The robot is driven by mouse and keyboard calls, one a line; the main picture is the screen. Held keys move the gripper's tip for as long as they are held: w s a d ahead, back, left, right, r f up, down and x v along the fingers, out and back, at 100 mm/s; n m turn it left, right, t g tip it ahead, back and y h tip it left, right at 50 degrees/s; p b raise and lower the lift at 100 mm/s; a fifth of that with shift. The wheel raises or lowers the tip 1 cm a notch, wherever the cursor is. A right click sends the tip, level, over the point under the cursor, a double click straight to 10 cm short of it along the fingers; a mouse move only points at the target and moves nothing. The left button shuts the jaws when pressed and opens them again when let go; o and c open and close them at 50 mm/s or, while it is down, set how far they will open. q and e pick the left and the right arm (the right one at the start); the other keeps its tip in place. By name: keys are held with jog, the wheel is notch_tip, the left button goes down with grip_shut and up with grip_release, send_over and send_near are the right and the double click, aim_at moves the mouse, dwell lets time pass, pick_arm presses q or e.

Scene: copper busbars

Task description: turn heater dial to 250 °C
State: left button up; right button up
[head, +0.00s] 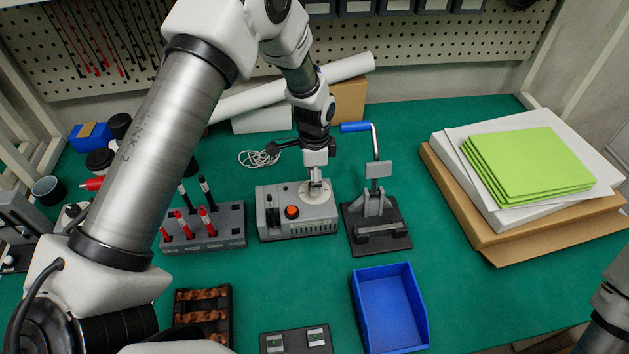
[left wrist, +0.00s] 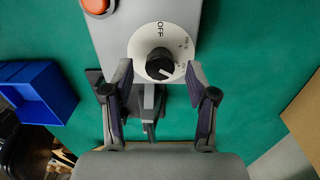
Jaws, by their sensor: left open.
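The heater box (head: 290,225) is a grey box on the green table, with an orange button (head: 292,212) on top. Its dial (left wrist: 160,65) is a black knob on a white round plate, with OFF printed at the top in the left wrist view. A white mark on the knob points to the lower right; the small numbers on the plate are too blurred to read. My left gripper (head: 316,187) points down over the plate (head: 313,198). In the left wrist view its open fingers (left wrist: 159,75) are on either side of the knob, apart from it.
A lever clamp (head: 376,205) stands right of the heater. A grey rack (head: 229,221) with red and black tools is on its left. A blue bin (head: 391,310) is in front. Green sheets (head: 527,163) lie stacked on the right. Green table shows between these.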

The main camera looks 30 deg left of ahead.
pick_arm(q)
notch_tip(320, 180, up, 11)
jog(key=shift+w+f, duration=0.2)
dwell(0.3)
